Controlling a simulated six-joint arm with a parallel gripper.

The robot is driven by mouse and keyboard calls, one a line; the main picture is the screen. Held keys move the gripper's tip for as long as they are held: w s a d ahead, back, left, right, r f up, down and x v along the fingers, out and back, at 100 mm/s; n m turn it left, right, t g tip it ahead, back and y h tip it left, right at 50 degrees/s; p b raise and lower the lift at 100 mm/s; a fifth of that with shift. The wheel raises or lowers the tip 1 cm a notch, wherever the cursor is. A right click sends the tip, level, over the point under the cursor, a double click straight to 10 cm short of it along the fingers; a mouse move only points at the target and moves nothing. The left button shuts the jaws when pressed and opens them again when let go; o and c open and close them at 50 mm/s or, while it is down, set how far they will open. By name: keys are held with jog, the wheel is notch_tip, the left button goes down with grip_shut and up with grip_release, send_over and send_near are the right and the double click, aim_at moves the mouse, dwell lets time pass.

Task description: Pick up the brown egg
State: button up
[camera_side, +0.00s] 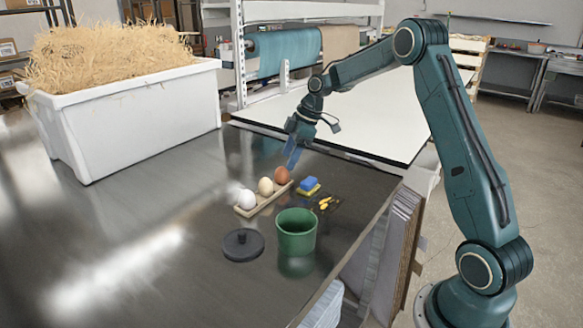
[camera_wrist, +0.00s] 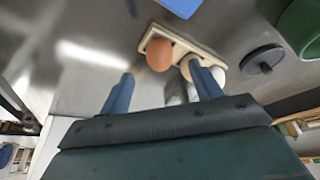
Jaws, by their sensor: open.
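The brown egg (camera_side: 282,175) sits upright at the far end of a pale egg holder (camera_side: 249,211), beside a cream egg (camera_side: 265,186) and a white egg (camera_side: 247,198). In the wrist view the brown egg (camera_wrist: 159,55) lies ahead of my fingertips, between their lines. My gripper (camera_side: 293,156) is just above and slightly right of the brown egg in the side view. It is open and empty. In the wrist view my gripper (camera_wrist: 165,80) has its blue fingers spread wide, with the right finger partly covering the cream egg.
A green cup (camera_side: 296,234) and a dark lid (camera_side: 243,245) stand in front of the holder. A white bin of straw (camera_side: 135,120) stands at back left. The table's left front is clear.

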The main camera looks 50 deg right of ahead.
aim_at(284, 169)
jog(key=shift+x, duration=2.65)
jog(key=c, duration=0.8)
